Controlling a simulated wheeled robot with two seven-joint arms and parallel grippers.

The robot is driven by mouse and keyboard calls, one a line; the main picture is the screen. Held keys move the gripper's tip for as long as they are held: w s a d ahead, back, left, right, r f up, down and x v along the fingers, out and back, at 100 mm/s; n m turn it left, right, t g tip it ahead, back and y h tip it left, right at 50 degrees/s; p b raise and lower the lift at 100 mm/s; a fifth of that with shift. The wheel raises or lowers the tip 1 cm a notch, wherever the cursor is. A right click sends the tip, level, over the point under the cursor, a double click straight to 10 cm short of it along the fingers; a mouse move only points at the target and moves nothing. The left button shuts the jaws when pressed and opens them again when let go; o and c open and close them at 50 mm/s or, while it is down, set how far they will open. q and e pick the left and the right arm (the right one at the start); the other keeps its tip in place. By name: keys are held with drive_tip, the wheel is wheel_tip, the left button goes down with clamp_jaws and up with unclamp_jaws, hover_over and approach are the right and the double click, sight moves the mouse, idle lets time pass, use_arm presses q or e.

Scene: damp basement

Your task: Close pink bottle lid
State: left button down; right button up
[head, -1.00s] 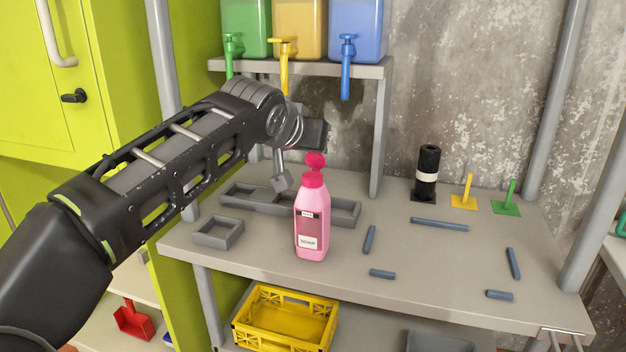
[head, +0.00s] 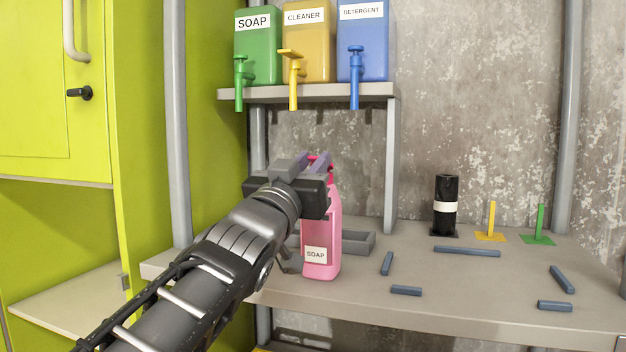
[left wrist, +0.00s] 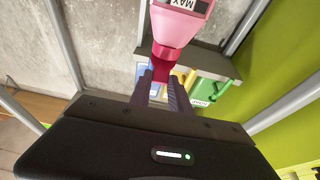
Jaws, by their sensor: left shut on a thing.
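The pink bottle (head: 321,250) stands upright on the grey table, its SOAP label facing me. It also shows in the left wrist view (left wrist: 180,24), at the top. Its red lid (left wrist: 165,61) is at the fingertips of my left gripper (left wrist: 160,84). In the head view my left gripper (head: 316,163) is at the bottle's top, shut on the lid, with only bits of red showing around the fingers. The fingers hide whether the lid is flipped up or down. My right gripper is in neither view.
A shelf (head: 385,93) above holds green, yellow and blue dispensers with taps. A grey tray (head: 357,243) lies behind the bottle. A black cylinder (head: 445,205), small yellow and green stands and several blue-grey bars are to the right.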

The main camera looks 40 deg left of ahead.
use_arm(q)
wheel_tip(320, 180, down, 3)
drive_tip(key=t, duration=0.2)
drive_tip(key=t+y, duration=0.1)
drive_tip(key=t, duration=0.1)
drive_tip(key=shift+f+t+y, duration=0.2)
drive_tip(key=shift+t+y, duration=0.1)
drive_tip(key=c, duration=1.2)
unclamp_jaws()
drive_tip(key=shift+r, duration=0.1)
drive_tip(key=shift+s, duration=0.1)
drive_tip(key=v, duration=0.7)
drive_tip(key=shift+s+f+p, duration=0.25)
drive_tip(key=shift+f+p, duration=0.05)
drive_tip(key=shift+p, duration=0.1)
drive_tip(key=shift+d, duration=0.1)
